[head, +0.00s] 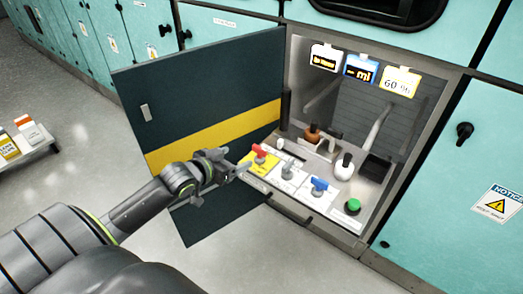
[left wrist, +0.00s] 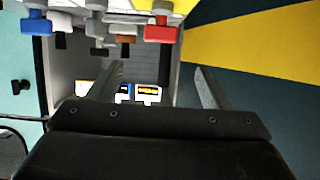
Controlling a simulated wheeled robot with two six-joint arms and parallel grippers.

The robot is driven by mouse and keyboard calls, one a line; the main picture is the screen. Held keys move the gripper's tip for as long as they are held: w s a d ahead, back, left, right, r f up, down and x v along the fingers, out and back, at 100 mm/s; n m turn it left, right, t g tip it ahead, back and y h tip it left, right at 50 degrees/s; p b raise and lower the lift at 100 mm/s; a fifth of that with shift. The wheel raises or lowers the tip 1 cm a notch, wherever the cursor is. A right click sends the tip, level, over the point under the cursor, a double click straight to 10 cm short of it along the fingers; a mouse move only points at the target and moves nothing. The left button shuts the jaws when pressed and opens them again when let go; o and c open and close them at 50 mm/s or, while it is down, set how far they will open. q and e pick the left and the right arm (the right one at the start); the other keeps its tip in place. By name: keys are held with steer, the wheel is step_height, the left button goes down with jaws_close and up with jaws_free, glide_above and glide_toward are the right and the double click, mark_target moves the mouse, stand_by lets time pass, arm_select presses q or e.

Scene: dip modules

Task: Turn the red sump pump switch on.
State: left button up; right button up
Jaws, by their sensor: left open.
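The red switch (head: 259,151) is a small red handle on a yellow plate (head: 262,166) at the left end of a panel inside an open cabinet. It also shows in the left wrist view (left wrist: 160,31), where the picture is upside down. My left gripper (head: 231,162) is open and empty, just left of the red switch and seemingly apart from it. Its two fingers (left wrist: 157,75) stand wide apart in the left wrist view, with the red switch beyond them. My right gripper is not in view.
The open dark door (head: 205,85) with a yellow band stands left of the cabinet. A grey-white switch (head: 288,172), a blue switch (head: 319,186) and a green button (head: 352,206) line the panel. Brown and white-knobbed levers (head: 343,168) stand behind. Three displays (head: 361,69) hang above.

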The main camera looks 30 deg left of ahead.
mark_target(258, 149)
arm_select(q)
steer(key=b+x, duration=0.2)
steer(key=x, duration=1.1)
steer(key=shift+w+f, duration=0.15)
steer(key=shift+f, duration=0.05)
steer(key=c, duration=1)
